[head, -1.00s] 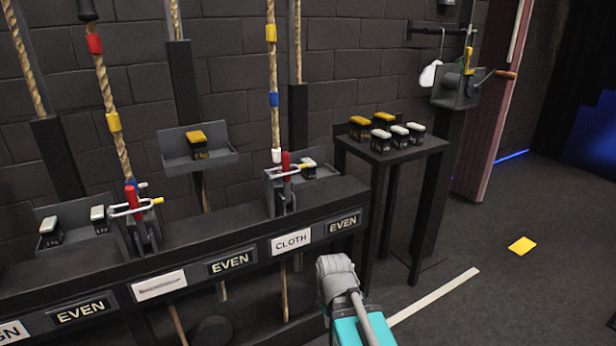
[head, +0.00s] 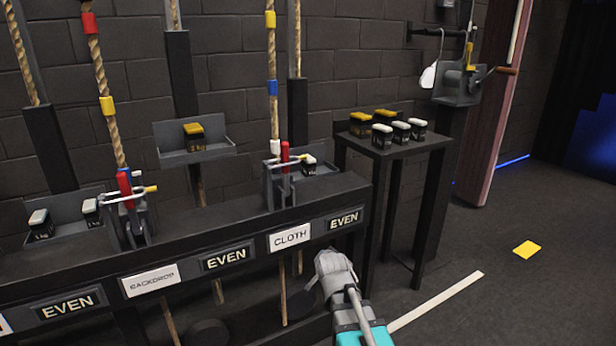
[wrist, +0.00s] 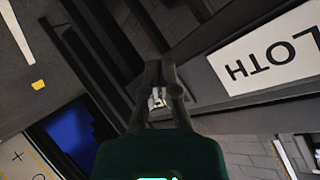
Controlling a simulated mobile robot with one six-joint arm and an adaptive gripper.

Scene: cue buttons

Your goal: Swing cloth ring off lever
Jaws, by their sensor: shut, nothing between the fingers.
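In the head view, the cloth lever (head: 285,154) is a red handle standing upright in a dark frame above the CLOTH sign (head: 290,237). The CLOTH sign also shows rotated and partly cut off in the wrist view (wrist: 270,52). My arm is low in the head view, right of and below the lever.
A second red lever (head: 124,188) with a similar ring stands left above the BACKDROP sign (head: 150,281). A black stand (head: 390,152) with several small weights is right of the rail. A crank winch (head: 458,85) is farther right. The right floor is mostly clear.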

